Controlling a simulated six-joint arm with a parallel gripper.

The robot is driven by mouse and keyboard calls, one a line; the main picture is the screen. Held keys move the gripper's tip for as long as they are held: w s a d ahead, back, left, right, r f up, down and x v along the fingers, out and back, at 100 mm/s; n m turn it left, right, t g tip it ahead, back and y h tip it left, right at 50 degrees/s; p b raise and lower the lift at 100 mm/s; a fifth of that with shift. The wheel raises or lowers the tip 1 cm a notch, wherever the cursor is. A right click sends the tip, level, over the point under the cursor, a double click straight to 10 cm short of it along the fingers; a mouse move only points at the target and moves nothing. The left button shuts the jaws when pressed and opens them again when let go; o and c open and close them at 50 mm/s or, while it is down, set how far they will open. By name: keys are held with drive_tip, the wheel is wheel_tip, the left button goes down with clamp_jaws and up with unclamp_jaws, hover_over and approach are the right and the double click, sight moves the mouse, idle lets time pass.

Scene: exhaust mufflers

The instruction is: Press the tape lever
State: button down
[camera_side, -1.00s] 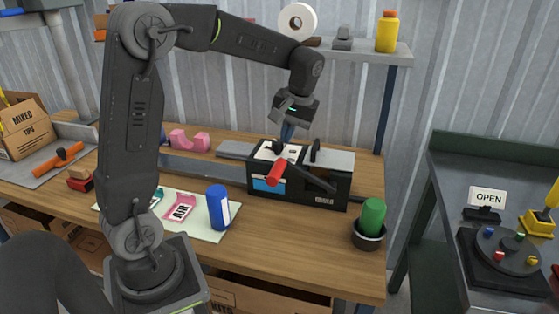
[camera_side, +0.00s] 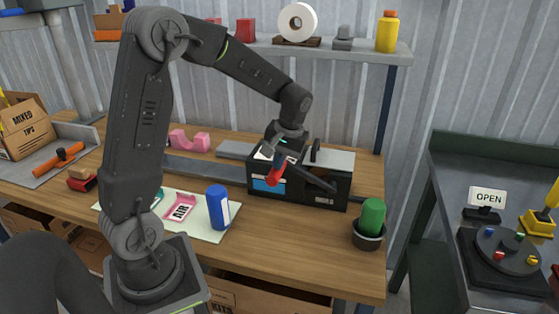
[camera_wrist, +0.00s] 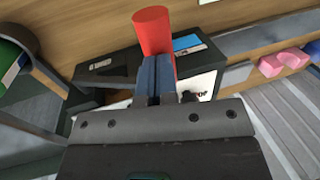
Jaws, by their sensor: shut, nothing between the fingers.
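The tape machine (camera_side: 325,199) is a black box with a grey top on the wooden bench; it also shows in the wrist view (camera_wrist: 103,68). Its lever is a dark bar with a red handle (camera_side: 275,175) that sticks out at the front left. In the wrist view the red handle (camera_wrist: 153,30) lies just beyond my fingertips.
A blue can (camera_side: 217,208) stands on a pale mat with a pink AIR label (camera_side: 180,208). A green cylinder in a dark cup (camera_side: 369,241) stands right of the machine. A pink tape dispenser (camera_side: 189,140) sits behind left. Bare bench lies in front of the machine.

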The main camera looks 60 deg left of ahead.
drive_tip(key=shift+s+f, duration=0.1)
drive_tip(key=shift+s+a+f+t+h, duration=0.25)
drive_tip(key=shift+a+f+t+h, duration=0.05)
drive_tip(key=shift+f+t+h, duration=0.15)
drive_tip(key=f, duration=0.3)
drive_tip(key=s+a+f+t+h, duration=0.1)
drive_tip(key=f, duration=0.3)
drive_tip(key=s+a+f+t+h, duration=0.1)
drive_tip(key=f, duration=0.2)
drive_tip(key=shift+f+t+h, duration=0.15)
drive_tip(key=shift+t+h, duration=0.1)
drive_tip(key=shift+d+f, duration=0.15)
drive_tip(key=shift+f, duration=1.05)
drive_tip(key=s+a+r, duration=0.2)
drive_tip(key=r, duration=0.4)
drive_tip(key=s+a+r, duration=0.3)
drive_tip(key=r, duration=0.3)
drive_tip(key=shift+a+r, duration=0.2)
drive_tip(key=shift+r, duration=0.05)
